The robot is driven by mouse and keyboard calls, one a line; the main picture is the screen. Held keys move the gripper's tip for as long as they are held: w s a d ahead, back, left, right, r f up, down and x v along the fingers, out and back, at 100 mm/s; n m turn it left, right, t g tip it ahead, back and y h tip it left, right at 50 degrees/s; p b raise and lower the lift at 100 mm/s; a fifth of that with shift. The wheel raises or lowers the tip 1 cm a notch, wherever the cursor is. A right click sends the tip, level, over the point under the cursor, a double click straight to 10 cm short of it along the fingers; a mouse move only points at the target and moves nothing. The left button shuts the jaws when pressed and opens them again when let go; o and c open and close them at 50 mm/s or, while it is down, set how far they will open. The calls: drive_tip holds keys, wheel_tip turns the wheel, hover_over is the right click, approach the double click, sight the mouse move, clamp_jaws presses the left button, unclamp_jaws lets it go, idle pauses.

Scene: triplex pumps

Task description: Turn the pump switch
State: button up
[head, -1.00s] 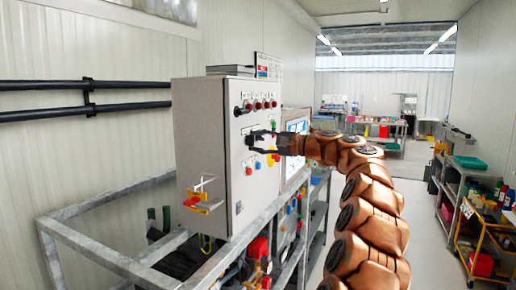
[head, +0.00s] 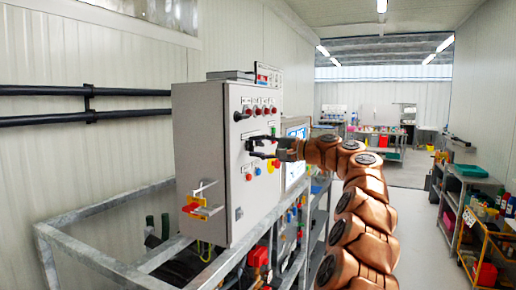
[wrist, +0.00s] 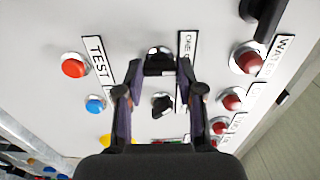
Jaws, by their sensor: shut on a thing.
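The pump control box is a grey cabinet (head: 205,150) with rows of switches, buttons and lamps on its front. In the wrist view, a black rotary switch (wrist: 159,62) sits between the fingertips of my gripper (wrist: 157,68), and a second black switch (wrist: 162,104) lies just below it. My gripper (head: 262,147) also shows in the head view, reaching the panel front from the right. It is shut on the black switch. The fingers partly hide the switch in the head view, and its exact pointer angle is hard to tell.
Red lamps (wrist: 248,60), a red button (wrist: 75,66) and a blue button (wrist: 96,104) surround the switches. A metal frame (head: 100,262) stands below.

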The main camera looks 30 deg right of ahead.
drive_tip(key=o, duration=1.2)
drive_tip(key=shift+c, duration=0.2)
drive_tip(key=v, duration=1.2)
drive_tip(key=shift+a+f, duration=0.1)
